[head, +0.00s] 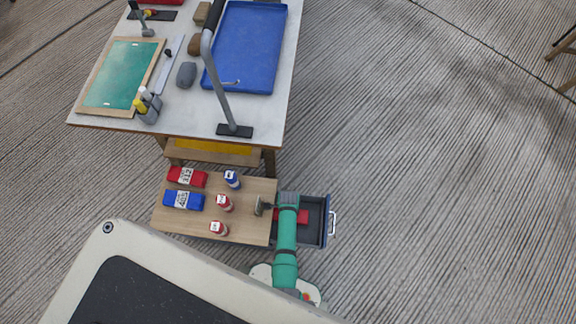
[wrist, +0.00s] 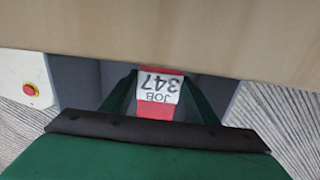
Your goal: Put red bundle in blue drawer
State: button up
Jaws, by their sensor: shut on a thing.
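A red bundle (head: 303,216) with a white label shows on both sides of my arm, over the open drawer (head: 326,222). The drawer has a dark grey inside, a bluish rim and a pale handle at the right. My gripper (wrist: 152,98) is shut on this bundle, and its label reads JOB 347 in the wrist view (wrist: 158,88). My green arm hides the jaws in the head view. I cannot tell whether the bundle touches the drawer floor. Another red bundle (head: 174,175) with a label lies on the wooden cabinet top.
The cabinet top (head: 255,190) holds a blue bundle (head: 182,200), red-and-white bottles (head: 224,203), a blue bottle (head: 232,179) and a small grey-green object (head: 260,206). A white table (head: 180,115) with a blue tray (head: 248,50) stands behind. The floor right of the drawer is clear.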

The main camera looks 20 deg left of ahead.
jog(key=shift+f, duration=1.85)
jog(key=o, duration=1.3)
jog(key=shift+f, duration=0.15)
jog(key=shift+c, duration=0.2)
